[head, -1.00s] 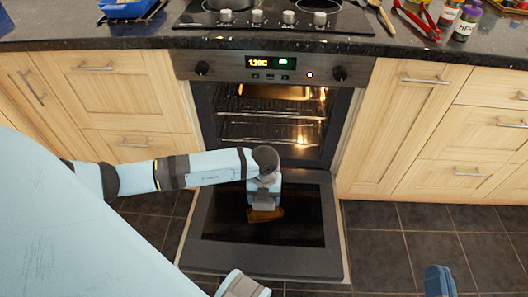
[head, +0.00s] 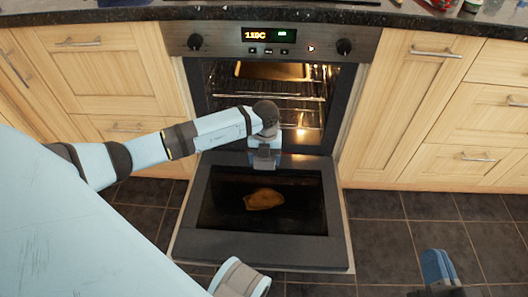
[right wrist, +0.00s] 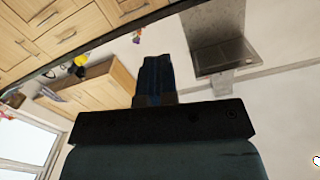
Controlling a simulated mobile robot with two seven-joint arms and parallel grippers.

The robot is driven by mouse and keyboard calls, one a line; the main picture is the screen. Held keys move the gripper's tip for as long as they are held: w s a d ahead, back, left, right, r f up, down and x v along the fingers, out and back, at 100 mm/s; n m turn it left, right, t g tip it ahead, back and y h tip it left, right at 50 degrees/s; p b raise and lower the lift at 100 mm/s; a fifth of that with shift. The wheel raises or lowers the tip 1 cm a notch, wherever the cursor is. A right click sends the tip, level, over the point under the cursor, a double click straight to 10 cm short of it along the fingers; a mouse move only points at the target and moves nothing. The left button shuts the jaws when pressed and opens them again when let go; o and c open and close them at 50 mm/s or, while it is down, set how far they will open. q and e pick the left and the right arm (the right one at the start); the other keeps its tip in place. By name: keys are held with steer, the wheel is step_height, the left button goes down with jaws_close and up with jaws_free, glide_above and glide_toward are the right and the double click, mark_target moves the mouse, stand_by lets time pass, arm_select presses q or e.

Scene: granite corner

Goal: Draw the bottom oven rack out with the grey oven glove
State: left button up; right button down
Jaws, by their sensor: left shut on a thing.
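The oven door (head: 188,222) hangs open and flat. Inside the lit oven are wire racks; the bottom rack (head: 304,123) sits low in the cavity, partly hidden behind my left wrist. My left gripper (head: 265,163) points down at the oven mouth, over the inner edge of the door, shut on a small grey piece that looks like the grey oven glove. The fingertips are hard to make out, and I cannot tell whether they touch the rack. My right gripper (head: 438,268) is at the lower right, away from the oven; its blue fingers (right wrist: 155,78) look together and empty.
A brown patch (head: 264,199) shows on the door glass; I cannot tell whether it is a mark or an object. A tray (head: 272,70) sits higher in the oven. Wooden cabinets (head: 402,110) flank the oven. The tiled floor (head: 380,235) at the right is clear.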

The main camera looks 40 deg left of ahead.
arm_select(q)
steer(key=w+a+b, duration=0.1)
steer(key=w+f+b, duration=0.1)
steer(key=shift+w+a+b, duration=0.3)
steer(key=shift+w+a, duration=0.05)
steer(key=shift+w, duration=0.05)
steer(key=shift+w+a+f+b, duration=0.15)
steer(key=shift+w+a+b, duration=0.35)
steer(key=shift+w+b, duration=0.35)
steer(key=shift+w+a+f+b, duration=0.15)
steer(key=shift+w+a+b, duration=0.05)
steer(key=shift+w+b, duration=0.1)
steer(key=shift+f+b, duration=0.4)
steer(key=shift+f, duration=0.6)
arm_select(e)
steer(key=w+n, duration=0.1)
steer(key=w+d+f+n, duration=0.1)
steer(key=n, duration=0.1)
steer(key=shift+w+d+f+n+t+y, duration=0.2)
steer(key=shift+f+n+t+y, duration=0.1)
steer(key=shift+y, duration=0.1)
